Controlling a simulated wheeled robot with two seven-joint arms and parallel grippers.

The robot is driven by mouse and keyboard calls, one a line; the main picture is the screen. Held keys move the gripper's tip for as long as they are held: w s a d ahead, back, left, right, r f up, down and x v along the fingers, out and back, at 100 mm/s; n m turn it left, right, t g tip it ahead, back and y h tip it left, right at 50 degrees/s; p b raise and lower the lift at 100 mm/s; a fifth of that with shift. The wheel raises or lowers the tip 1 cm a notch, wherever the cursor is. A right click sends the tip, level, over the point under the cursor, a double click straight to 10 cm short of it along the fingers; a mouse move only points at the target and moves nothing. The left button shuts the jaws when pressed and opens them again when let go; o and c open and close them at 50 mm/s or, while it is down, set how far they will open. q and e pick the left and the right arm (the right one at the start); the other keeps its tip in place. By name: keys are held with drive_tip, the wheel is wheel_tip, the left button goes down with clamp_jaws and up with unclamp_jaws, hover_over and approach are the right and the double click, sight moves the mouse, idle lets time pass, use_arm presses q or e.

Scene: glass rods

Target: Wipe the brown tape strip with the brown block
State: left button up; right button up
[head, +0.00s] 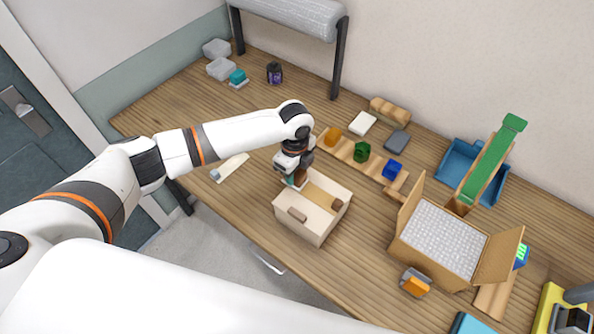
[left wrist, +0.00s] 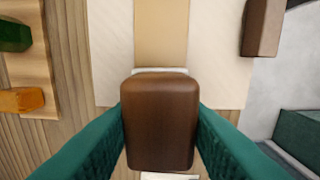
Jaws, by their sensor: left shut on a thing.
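The brown block (left wrist: 160,120) is held between the teal fingers of my left gripper (head: 297,181); the block also shows small in the head view (head: 300,175). The tan-brown tape strip (left wrist: 161,32) runs along the pale top of a box (head: 303,228), straight ahead of the block in the left wrist view. In the head view the strip (head: 319,193) leads right and down from the gripper. The block hides the strip's near end, and I cannot tell if it touches the surface. My right gripper is not in view.
A brown handle (head: 297,214) sticks out of the box's near side. A small brown piece (head: 337,204) is at the strip's right end. Behind, a wooden board holds orange, green (head: 362,152) and blue blocks. An open carton (head: 436,245) stands to the right.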

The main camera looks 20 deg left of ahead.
use_arm(q)
drive_tip(key=shift+r+p, duration=0.55)
drive_tip(key=shift+r, duration=2.5)
drive_tip(key=shift+r, duration=1.5)
